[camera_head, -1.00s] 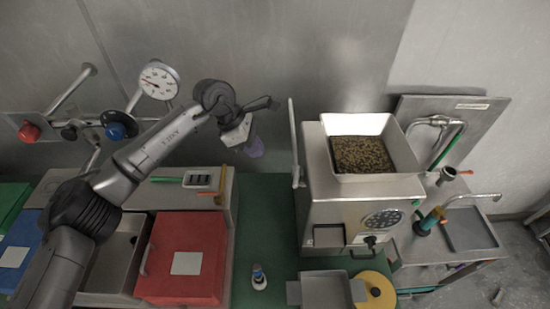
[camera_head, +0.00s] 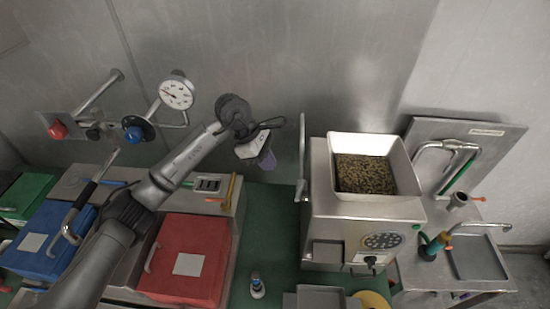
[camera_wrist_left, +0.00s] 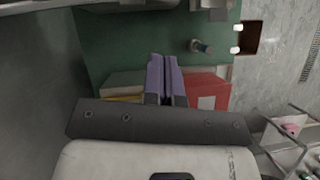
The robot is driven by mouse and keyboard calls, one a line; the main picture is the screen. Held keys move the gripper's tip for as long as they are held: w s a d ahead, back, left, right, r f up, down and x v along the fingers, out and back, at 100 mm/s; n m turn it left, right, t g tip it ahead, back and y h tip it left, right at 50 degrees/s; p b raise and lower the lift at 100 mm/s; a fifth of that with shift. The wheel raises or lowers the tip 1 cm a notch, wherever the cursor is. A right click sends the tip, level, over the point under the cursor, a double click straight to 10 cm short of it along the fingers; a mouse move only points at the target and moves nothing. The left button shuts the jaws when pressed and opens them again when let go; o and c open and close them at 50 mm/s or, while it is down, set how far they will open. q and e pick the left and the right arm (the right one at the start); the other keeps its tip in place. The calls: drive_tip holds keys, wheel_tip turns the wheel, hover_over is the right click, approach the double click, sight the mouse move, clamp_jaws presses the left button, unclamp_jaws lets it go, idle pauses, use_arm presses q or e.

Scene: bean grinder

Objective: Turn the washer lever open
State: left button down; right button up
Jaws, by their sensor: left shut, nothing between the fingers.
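My left gripper (camera_head: 267,160) hangs in the air left of the grinder in the head view. Its purple fingers are together with nothing between them, also in the left wrist view (camera_wrist_left: 165,78). I cannot tell for sure which part is the washer lever. At the right, a green lever (camera_head: 457,172) slants beside the curved metal pipe, and an orange lever (camera_head: 477,199) sits on a small metal cup. Both are far from my left gripper, across the grinder. My right gripper is not in view.
The steel grinder (camera_head: 365,222) with a bean hopper (camera_head: 408,172) stands between my gripper and the sink (camera_head: 475,258). Its upright bar (camera_head: 302,150) is close to my gripper. A red box (camera_head: 190,250) and a small bottle (camera_head: 257,288) are below. The green mat (camera_head: 272,225) has clear room.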

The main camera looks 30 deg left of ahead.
sight(299, 193)
use_arm(q)
drive_tip(key=d+r+p+x, duration=0.1)
drive_tip(key=p+x, duration=0.1)
drive_tip(key=x, duration=0.8)
drive_tip(key=shift+d+f+p, duration=0.2)
drive_tip(key=shift+d+p, duration=0.1)
drive_tip(key=shift+d, duration=0.1)
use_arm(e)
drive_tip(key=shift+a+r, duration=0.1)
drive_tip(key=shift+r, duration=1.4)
use_arm(q)
drive_tip(key=shift+w, duration=0.15)
